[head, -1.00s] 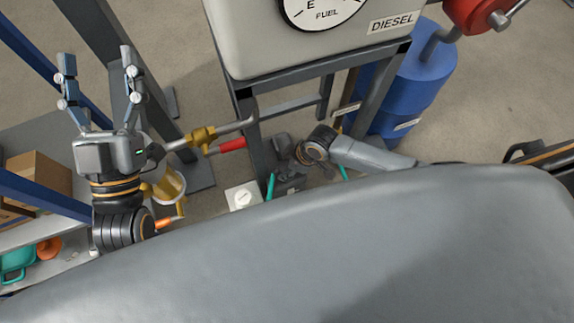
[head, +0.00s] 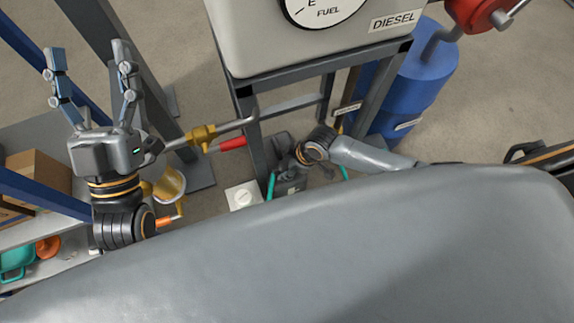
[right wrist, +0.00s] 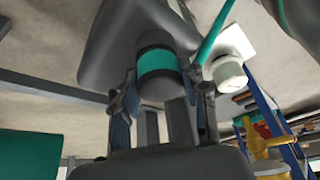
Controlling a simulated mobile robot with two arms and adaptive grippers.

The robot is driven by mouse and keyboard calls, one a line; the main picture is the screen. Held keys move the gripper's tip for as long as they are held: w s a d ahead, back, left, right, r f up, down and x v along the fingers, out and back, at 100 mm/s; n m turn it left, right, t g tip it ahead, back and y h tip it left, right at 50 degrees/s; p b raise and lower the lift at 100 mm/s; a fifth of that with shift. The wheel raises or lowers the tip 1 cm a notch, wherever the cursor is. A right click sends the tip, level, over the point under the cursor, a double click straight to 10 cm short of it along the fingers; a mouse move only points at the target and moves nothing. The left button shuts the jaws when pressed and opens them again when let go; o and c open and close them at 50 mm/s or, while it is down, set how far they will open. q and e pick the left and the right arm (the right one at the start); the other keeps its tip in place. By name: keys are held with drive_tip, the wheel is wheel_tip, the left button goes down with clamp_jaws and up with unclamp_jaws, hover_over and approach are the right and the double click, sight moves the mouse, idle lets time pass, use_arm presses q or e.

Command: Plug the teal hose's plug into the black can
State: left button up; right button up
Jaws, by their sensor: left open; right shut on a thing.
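My right gripper (right wrist: 163,95) is shut on the plug (right wrist: 158,75), a dark cylinder with a teal band, in the right wrist view. The teal hose (right wrist: 214,36) runs up beside the right finger there. In the head view my right gripper (head: 288,184) is low beside the frame leg, partly hidden by my own body, with pieces of teal hose (head: 271,184) beside it. I cannot pick out the black can with certainty. My left gripper (head: 91,88) is open and empty at the left, far from the hose.
The diesel tank (head: 300,50) stands on a grey frame (head: 248,120). A blue drum (head: 415,85) is behind it. A white box with a round knob (head: 243,196) is left of my right gripper. A yellow valve pipe (head: 201,137) and a shelf with a cardboard box (head: 38,180) are at left.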

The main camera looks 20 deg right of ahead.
drive_tip(key=o, duration=1.3)
drive_tip(key=shift+s+d+f, duration=0.1)
drive_tip(key=shift+f, duration=0.05)
drive_tip(key=shift+o, duration=0.3)
drive_tip(key=v, duration=1.2)
drive_tip(key=shift+a, duration=0.25)
